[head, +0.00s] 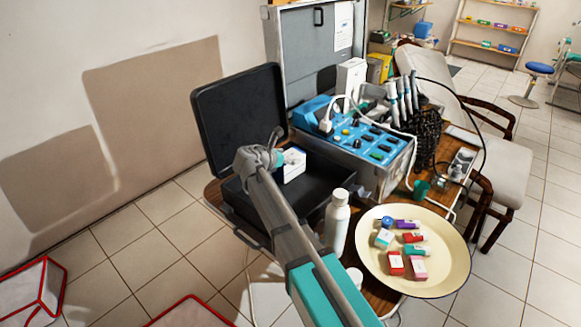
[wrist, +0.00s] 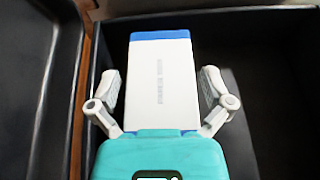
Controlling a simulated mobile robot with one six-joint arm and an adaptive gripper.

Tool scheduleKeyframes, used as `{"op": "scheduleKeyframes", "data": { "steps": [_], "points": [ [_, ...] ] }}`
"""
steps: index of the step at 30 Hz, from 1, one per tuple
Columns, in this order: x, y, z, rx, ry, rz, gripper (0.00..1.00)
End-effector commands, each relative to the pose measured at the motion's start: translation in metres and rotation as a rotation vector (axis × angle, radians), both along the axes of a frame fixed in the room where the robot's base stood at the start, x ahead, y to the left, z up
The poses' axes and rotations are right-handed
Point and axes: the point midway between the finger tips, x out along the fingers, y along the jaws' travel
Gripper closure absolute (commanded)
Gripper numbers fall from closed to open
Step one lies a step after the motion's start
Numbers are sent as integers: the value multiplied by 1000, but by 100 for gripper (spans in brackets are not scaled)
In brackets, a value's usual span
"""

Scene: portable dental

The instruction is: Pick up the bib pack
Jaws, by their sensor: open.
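The bib pack, a white box with blue ends and small print down its face (wrist: 161,62), lies in the open black case. In the head view the pack (head: 293,165) shows just right of my gripper (head: 272,158), which partly hides it. In the wrist view my gripper (wrist: 160,88) is open, with one finger on each side of the pack. The near end of the pack is hidden behind the teal gripper body. I cannot tell the height between fingers and pack.
The black case (head: 233,204) has its lid (head: 238,108) raised behind my gripper. A blue-topped dental unit (head: 365,137) stands to the right. A white bottle (head: 337,222) and a cream tray (head: 447,270) with several small boxes stand close to my arm.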

Motion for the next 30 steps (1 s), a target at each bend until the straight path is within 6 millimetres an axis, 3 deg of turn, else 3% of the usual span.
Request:
{"op": "scheduleKeyframes", "data": {
  "steps": [14,24,30],
  "points": [
    [0,-1,0,0,0,-1,2],
    [0,-1,0,0,0,-2,65],
    [0,-2,0,0,0,-2,68]
  ]
}}
